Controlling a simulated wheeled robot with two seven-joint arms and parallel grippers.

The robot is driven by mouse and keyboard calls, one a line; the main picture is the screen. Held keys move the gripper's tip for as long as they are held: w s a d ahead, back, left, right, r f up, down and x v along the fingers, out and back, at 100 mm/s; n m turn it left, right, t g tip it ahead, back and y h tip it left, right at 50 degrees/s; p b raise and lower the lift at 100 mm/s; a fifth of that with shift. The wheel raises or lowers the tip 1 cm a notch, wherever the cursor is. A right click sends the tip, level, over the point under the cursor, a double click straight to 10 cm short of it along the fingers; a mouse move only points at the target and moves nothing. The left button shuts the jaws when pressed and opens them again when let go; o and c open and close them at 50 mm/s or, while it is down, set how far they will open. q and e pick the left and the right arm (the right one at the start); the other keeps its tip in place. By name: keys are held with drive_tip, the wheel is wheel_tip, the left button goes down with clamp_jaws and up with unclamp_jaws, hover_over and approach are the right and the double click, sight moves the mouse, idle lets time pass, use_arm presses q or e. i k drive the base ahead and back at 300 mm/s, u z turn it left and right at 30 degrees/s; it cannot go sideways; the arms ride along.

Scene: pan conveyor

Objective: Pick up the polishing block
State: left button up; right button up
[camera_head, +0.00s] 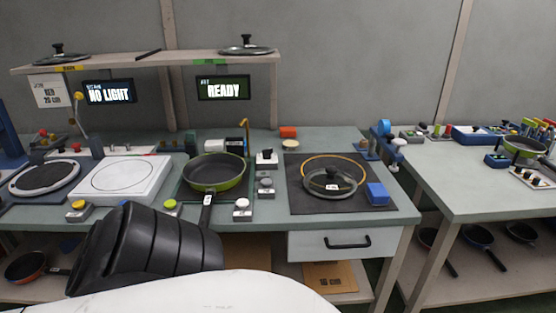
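A blue block (377,194) lies at the right edge of a dark mat (300,203) on the workbench. It is beside a glass lid (331,182), which lies over an orange ring (350,160). No label shows which of these is the polishing block. A thick black segment of my arm rises at the lower left, in front of the bench. Neither gripper can be seen.
A green pan (214,171) sits left of the mat, its handle pointing toward me. A white plate unit (124,178) and a dark round plate (45,178) stand further left. A shelf (150,61) overhangs the back. The bench front right of the mat is clear.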

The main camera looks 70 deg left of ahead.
sight(378, 195)
drive_tip(key=u, duration=1.85)
